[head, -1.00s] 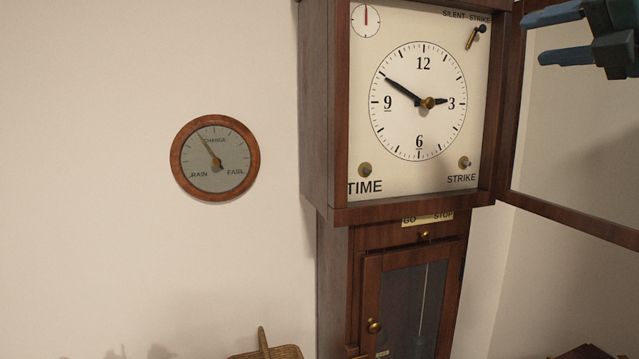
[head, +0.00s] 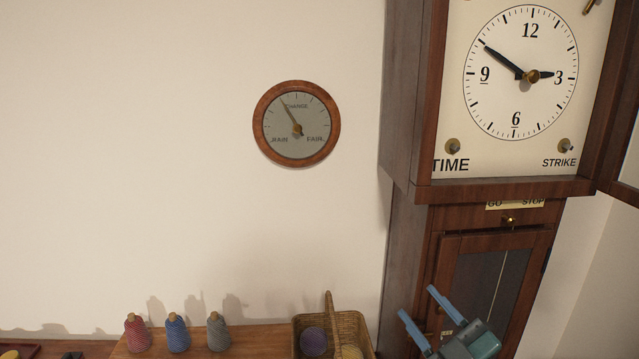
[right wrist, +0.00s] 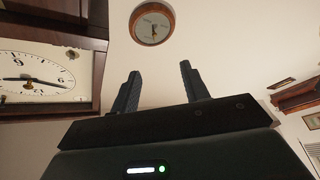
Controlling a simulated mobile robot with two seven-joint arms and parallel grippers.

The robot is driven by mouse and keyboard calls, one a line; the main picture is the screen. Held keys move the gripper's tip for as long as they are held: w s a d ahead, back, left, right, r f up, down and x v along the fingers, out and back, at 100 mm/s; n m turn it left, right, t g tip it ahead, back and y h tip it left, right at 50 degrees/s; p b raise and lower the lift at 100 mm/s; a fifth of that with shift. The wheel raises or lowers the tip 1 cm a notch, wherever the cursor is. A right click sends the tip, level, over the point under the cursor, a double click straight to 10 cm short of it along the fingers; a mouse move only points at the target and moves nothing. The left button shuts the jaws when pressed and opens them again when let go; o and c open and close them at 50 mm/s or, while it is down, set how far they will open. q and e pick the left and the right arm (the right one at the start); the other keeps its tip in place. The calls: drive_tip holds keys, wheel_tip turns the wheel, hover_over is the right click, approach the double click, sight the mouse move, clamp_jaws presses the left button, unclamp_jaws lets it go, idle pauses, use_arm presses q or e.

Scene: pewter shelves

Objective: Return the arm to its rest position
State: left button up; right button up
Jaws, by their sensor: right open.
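My right gripper (head: 422,312) is at the lower right in the head view, in front of the clock's lower case. Its two blue-grey fingers are spread apart with nothing between them. In the right wrist view the same open fingers (right wrist: 160,92) point toward the wall. The tall wooden clock (head: 408,95) stands at the right, its hood door (head: 618,150) swung open to the right. Its dial (head: 521,74) shows hands near ten to three. My left gripper is not in view.
A round barometer (head: 297,124) hangs on the wall, also in the right wrist view (right wrist: 152,22). Below are a wooden surface (head: 255,338) with red (head: 137,334), blue (head: 177,334) and grey (head: 217,333) thread cones, and a wicker basket (head: 352,322) beside the clock. The wall front is clear.

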drive_tip(key=s+a+f+m+g+h, duration=0.1)
drive_tip(key=s+f+m+g+h, duration=0.2)
drive_tip(key=s+f, duration=0.7)
drive_tip(key=s+a+f+m+g+h, duration=0.1)
drive_tip(key=s+f+m+g+h, duration=0.3)
drive_tip(key=f, duration=1.2)
drive_tip(key=s+m+g, duration=0.1)
drive_tip(key=s+m, duration=0.3)
drive_tip(key=s, duration=0.1)
drive_tip(key=shift+s+a+p, duration=0.3)
drive_tip(key=shift+s+p, duration=0.1)
drive_tip(key=shift+f, duration=0.1)
drive_tip(key=shift+c, duration=0.2)
